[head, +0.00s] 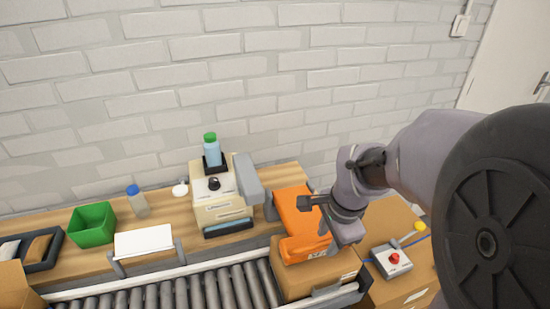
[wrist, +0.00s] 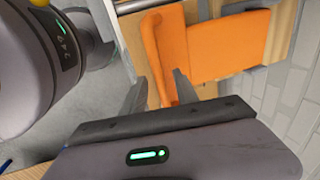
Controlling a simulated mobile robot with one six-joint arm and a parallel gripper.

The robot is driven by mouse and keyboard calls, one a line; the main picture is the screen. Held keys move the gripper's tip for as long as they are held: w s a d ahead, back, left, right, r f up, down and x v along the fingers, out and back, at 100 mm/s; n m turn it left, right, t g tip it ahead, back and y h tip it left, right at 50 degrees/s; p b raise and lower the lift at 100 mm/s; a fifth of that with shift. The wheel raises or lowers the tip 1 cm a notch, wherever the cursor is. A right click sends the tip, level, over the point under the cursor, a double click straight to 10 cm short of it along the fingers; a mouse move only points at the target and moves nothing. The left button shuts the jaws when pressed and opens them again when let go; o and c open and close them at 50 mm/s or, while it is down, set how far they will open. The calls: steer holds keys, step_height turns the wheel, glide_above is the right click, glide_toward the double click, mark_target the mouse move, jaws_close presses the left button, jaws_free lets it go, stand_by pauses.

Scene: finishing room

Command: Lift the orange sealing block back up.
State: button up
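The orange sealing block (head: 295,212) is a broad slab with a thicker front bar, lowered over the cardboard box (head: 290,283) at the conveyor's right end. In the wrist view the orange block (wrist: 228,45) fills the upper middle, its front bar running down towards my fingers. My gripper (head: 329,219) is at the block's right side. In the wrist view my gripper (wrist: 161,84) has its two fingers apart, one overlapping the near end of the bar. I cannot tell whether either finger touches it. My gripper hides part of the block's right edge.
A roller conveyor (head: 180,294) runs along the front. A control box with a red button (head: 394,258) is at right. A green bin (head: 92,226) sits far left.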

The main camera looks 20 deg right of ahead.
jaws_close()
stand_by(1.4)
